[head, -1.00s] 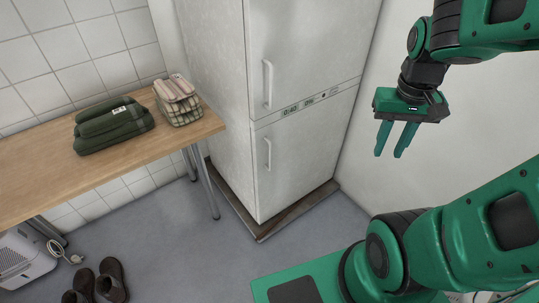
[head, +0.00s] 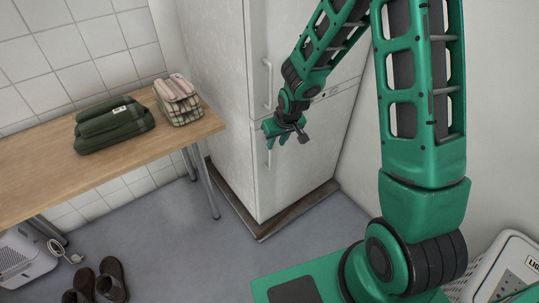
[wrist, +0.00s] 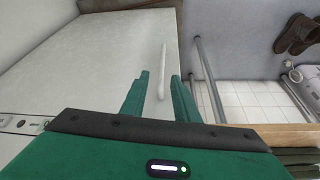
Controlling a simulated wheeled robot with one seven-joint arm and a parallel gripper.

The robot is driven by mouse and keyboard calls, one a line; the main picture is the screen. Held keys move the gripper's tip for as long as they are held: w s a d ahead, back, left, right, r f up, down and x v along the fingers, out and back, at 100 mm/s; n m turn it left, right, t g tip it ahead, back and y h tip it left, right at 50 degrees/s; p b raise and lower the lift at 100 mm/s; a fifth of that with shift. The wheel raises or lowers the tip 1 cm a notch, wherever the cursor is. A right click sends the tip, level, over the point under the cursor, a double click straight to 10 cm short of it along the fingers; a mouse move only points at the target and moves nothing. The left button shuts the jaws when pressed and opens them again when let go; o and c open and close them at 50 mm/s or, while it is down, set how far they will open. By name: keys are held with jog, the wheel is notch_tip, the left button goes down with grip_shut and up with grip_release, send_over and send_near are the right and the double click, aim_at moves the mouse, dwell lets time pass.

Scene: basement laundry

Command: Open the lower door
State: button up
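The white fridge's lower door (head: 300,170) is closed. Its thin vertical white handle (head: 268,158) is near the left edge, with its top partly hidden by my gripper (head: 277,139). In the wrist view, the lower door (wrist: 95,60) fills the left part and its handle (wrist: 163,62) lies lengthwise in line with the gap between my green fingers. My gripper (wrist: 160,78) is open, with one finger on each side of the handle's line. I cannot tell whether the fingers touch the handle.
The closed upper door (head: 290,40) has its own handle (head: 267,83). A wooden table (head: 60,185) with a green towel stack (head: 115,125) and a checked bundle (head: 178,100) stands left. Brown shoes (head: 97,283) and a white appliance (head: 22,260) are on the floor. A white basket (head: 500,262) is right.

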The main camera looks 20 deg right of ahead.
jog(key=f, duration=0.1)
send_over(270, 168)
jog(key=f, duration=0.9)
jog(key=shift+w+d+f, duration=0.1)
jog(key=shift+w+f, duration=0.05)
jog(key=shift+w, duration=0.15)
grip_shut()
